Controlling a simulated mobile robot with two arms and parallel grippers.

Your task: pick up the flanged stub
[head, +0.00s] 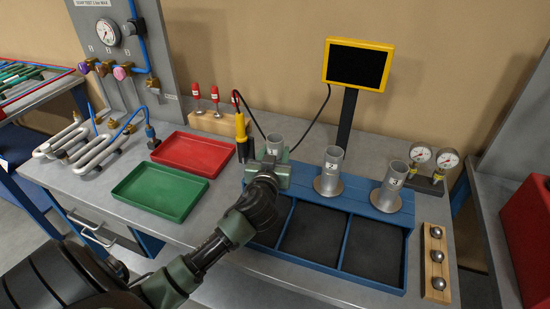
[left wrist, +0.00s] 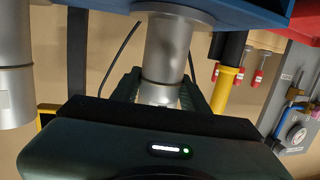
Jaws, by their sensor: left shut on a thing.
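The flanged stub (head: 275,143) is a grey metal tube at the left end of the blue rack. My left gripper (head: 277,160) is shut on it, and the gripper hides most of it in the head view. In the left wrist view, which is upside down, the stub (left wrist: 168,55) stands between my two dark fingers (left wrist: 160,95), with its flange close to the blue rack. I cannot tell whether the flange touches the rack. Two similar stubs, marked 2 (head: 331,168) and 3 (head: 390,185), stand upright on the rack's back ledge. My right gripper is out of view.
A yellow-and-black probe (head: 241,130) stands close left of my gripper. The blue rack (head: 345,245) has dark compartments in front. Green (head: 160,192) and red (head: 196,152) trays lie left. A yellow-framed screen (head: 358,65) stands behind; a wooden block with steel balls (head: 436,262) lies right.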

